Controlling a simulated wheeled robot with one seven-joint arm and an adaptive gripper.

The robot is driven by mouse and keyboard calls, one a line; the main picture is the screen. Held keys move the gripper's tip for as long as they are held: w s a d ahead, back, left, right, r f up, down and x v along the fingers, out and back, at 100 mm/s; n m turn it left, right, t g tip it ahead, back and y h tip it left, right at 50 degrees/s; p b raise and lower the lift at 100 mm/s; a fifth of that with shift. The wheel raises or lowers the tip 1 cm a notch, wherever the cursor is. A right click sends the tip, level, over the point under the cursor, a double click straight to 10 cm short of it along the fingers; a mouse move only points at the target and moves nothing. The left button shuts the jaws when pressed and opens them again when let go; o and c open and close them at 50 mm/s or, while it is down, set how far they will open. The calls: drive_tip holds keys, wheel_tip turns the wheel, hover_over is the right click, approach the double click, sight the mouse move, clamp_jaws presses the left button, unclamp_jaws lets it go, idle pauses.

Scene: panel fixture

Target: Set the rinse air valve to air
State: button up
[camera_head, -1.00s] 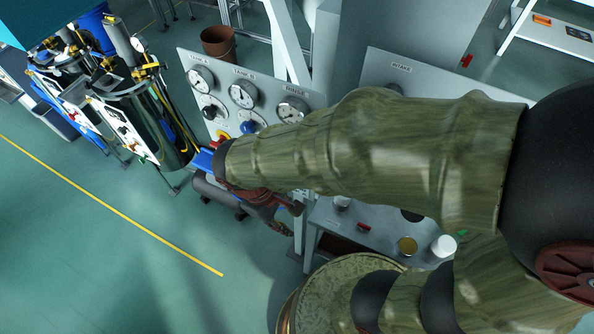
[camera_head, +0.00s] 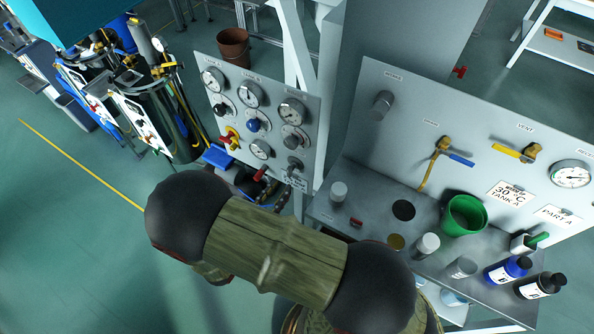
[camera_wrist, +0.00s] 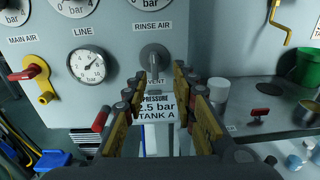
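The rinse air valve (camera_wrist: 155,55) is a grey round hub with a grey handle, under the RINSE AIR label, in the upper middle of the wrist view. The handle appears to hang down toward a VENT label, which is partly hidden. In the head view the valve (camera_head: 293,166) is at the lower right of the gauge panel. My gripper (camera_wrist: 164,84) is open, its fingers on either side of the line to the valve. No finger is seen touching the handle; the exact distance is hard to tell. My arm hides the gripper in the head view.
A PRESSURE 2.5 bar TANK A tag (camera_wrist: 157,107) hangs below the valve. A red handle (camera_wrist: 100,122) is at the left finger. The yellow main air valve (camera_wrist: 44,90) and line gauge (camera_wrist: 87,66) are left. A bench (camera_head: 365,200) with bottles and a green cup (camera_head: 464,215) is right.

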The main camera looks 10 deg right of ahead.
sight(288, 171)
drive_tip(key=shift+t, duration=0.3)
drive_tip(key=x, duration=0.2)
drive_tip(key=r+x, duration=0.1)
drive_tip(key=x, duration=0.5)
drive_tip(key=shift+w+a+r+b, duration=0.15)
drive_tip(key=shift+w+a+b, duration=0.05)
drive_tip(key=shift+a+b, duration=0.15)
drive_tip(key=shift+c, duration=0.7)
clamp_jaws()
